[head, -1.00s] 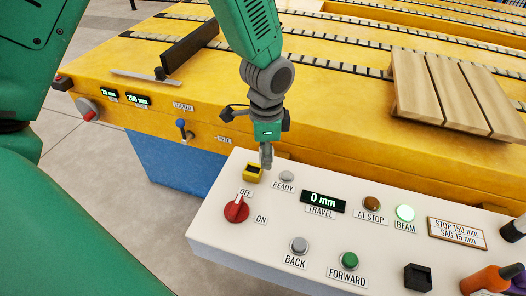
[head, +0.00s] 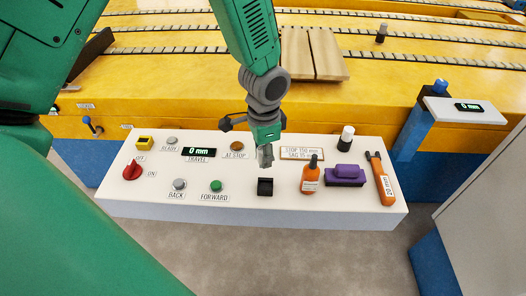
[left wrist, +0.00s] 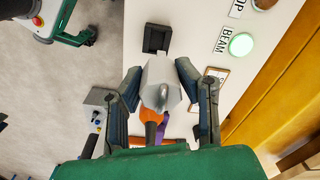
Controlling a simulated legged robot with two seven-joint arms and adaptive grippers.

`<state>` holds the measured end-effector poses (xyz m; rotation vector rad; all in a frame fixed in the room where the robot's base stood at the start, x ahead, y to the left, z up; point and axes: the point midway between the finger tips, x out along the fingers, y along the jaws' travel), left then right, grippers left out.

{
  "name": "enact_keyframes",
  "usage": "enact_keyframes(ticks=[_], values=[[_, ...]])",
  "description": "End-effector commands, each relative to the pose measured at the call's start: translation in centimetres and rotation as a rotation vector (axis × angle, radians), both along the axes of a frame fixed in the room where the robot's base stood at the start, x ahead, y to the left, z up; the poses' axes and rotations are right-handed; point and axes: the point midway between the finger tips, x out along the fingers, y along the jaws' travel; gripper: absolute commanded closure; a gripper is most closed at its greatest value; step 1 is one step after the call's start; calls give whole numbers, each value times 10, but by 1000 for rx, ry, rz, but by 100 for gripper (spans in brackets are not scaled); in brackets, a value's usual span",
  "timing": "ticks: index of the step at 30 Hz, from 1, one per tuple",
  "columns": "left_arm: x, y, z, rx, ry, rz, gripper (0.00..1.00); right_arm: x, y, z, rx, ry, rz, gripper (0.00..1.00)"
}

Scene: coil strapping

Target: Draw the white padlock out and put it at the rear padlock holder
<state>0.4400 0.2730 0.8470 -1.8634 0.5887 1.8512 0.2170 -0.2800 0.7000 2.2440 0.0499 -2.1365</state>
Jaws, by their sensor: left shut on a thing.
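The white padlock (left wrist: 158,72) is a pale faceted body with a grey loop, held between my left gripper's fingers in the left wrist view. In the head view my left gripper (head: 265,155) is above the white console, just behind a black square holder (head: 265,187). A yellow holder (head: 145,143) with a dark opening sits at the console's rear left. I cannot tell which holder is called rear.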

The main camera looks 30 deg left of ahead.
Motion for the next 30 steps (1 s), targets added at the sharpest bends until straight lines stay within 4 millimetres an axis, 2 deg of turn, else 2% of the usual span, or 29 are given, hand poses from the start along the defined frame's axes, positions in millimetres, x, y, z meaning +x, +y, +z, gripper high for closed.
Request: enact_keyframes(ticks=[11,17,30], values=[[0,3,-1,-4,-1,0,100,0,0,1,-1,0,-1,60],[0,0,2,0,0,-1,100,0,0,9,0,0,-1,60],[-1,-2,-41,1,1,-1,100,0,-1,-14,-1,0,-2,60]])
